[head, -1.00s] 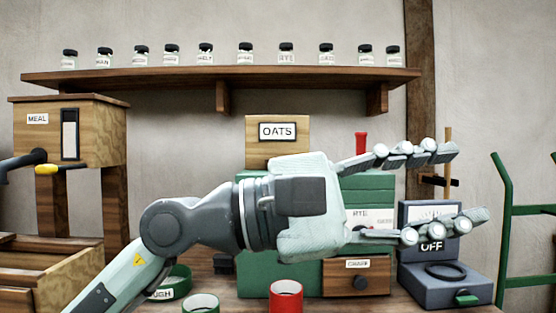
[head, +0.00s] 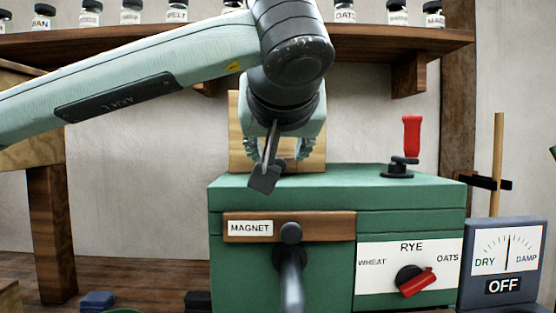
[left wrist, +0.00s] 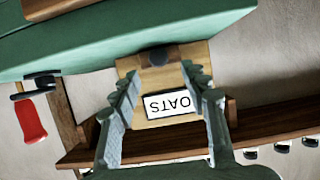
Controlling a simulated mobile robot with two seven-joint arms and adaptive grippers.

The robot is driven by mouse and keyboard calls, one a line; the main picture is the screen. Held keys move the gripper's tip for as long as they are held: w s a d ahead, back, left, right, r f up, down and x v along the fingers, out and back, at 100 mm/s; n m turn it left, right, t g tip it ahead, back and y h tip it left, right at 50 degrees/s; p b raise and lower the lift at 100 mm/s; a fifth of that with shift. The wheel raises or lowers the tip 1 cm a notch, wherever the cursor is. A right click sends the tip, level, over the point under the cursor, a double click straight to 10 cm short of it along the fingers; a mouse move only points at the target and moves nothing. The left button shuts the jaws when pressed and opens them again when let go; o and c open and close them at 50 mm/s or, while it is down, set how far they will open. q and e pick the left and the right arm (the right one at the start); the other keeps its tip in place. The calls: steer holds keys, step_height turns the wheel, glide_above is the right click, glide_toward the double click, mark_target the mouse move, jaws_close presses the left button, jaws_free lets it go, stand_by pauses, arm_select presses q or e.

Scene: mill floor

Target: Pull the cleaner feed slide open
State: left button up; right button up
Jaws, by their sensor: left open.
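The green cleaner (head: 230,197) stands on the bench. A wooden box (head: 236,135) rises behind its top; in the left wrist view this box (left wrist: 148,122) carries an OATS label. A dark knob (left wrist: 158,57) shows at the box's foot, beside the green top; I take it for the feed slide's knob. My left gripper (head: 284,152) points down over the back of the cleaner, in front of the box. Its fingers (left wrist: 160,84) are open, one on each side of the box, with the knob just beyond the tips. Contact cannot be told. My right gripper is not in view.
A red-handled lever (head: 411,138) stands on the cleaner's top right. The front has a MAGNET drawer (head: 330,226), a grey tube (head: 290,280) and a red selector (head: 418,283). A meter (head: 507,235) stands at right. A jar shelf (head: 370,40) runs above.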

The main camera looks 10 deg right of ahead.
mark_target(278, 162)
arm_select(q)
steer(key=x, duration=0.5)
steer(key=shift+f, duration=0.1)
steer(key=shift+w+d+f+p, duration=0.1)
steer(key=shift+w+f+p, duration=0.05)
steer(key=shift+w+p, duration=0.15)
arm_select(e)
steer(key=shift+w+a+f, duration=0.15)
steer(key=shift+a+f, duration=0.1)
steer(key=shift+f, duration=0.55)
arm_select(q)
steer(key=shift+c, duration=0.6)
jaws_close()
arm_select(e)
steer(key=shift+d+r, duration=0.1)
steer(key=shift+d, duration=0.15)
